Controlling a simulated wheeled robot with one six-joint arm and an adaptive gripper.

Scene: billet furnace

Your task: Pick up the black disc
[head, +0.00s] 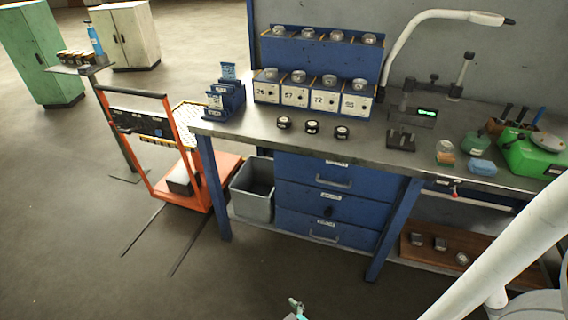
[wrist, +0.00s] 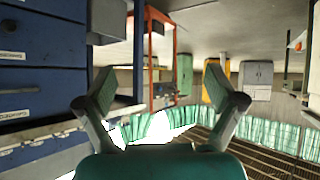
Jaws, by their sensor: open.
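Three small black discs with pale markings on top stand in a row near the front of the workbench (head: 375,152): a left one (head: 284,122), a middle one (head: 312,127) and a right one (head: 342,132). I cannot tell which one the task means. My gripper (wrist: 160,82) is open and empty in the wrist view, its two fingers spread wide. In the head view only a bit of it (head: 297,309) shows at the bottom edge, low in front of the bench and well away from the discs. No disc shows in the wrist view.
Behind the discs is a blue rack (head: 320,48) with numbered bins. A dark stand (head: 401,140) and a green case (head: 535,155) are to the right. Blue drawers (head: 330,205), a grey bin (head: 252,190) and an orange cart (head: 150,150) are below and left. The floor in front is clear.

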